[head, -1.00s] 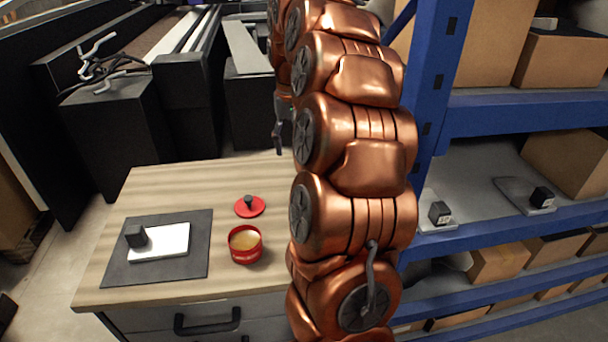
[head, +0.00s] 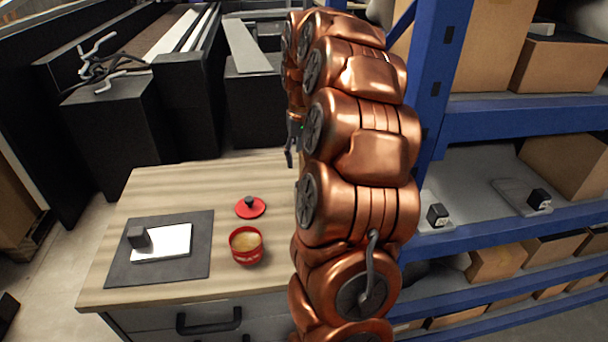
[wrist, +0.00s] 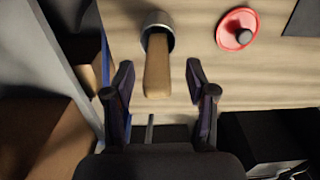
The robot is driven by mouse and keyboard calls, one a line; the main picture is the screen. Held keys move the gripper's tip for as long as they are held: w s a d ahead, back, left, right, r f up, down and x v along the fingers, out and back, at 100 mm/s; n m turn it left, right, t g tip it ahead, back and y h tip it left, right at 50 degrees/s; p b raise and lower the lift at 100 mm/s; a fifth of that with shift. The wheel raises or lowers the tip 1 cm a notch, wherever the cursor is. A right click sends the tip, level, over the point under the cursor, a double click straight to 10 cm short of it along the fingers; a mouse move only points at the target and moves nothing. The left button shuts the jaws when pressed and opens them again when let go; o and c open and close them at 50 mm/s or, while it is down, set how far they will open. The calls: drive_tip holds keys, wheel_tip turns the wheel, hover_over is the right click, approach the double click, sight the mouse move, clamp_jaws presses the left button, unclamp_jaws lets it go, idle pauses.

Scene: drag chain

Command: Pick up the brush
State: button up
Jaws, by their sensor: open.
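The brush shows in the wrist view as a thick wooden handle (wrist: 157,68) rising out of a grey round cup (wrist: 158,24) on the wooden table top; its bristles are hidden. My gripper (wrist: 160,68) is open, with a finger on each side of the handle in the picture and visible gaps on both sides. I cannot tell how far the fingertips are above or short of the handle. In the head view, my gripper (head: 291,150) is partly hidden by my copper arm, and the brush and cup are hidden.
On the table (head: 150,190) are a red lid (head: 251,208), an open red tin (head: 245,246) and a dark mat (head: 195,262) with a white plate and black block (head: 165,243). A blue shelf rack (head: 430,110) with boxes stands close on the right.

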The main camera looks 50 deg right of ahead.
drive_tip(key=shift+s+d+f+p, duration=0.1)
drive_tip(key=shift+f+p, duration=0.35)
drive_tip(key=shift+f, duration=1.15)
drive_tip(key=shift+c, duration=0.4)
clamp_jaws()
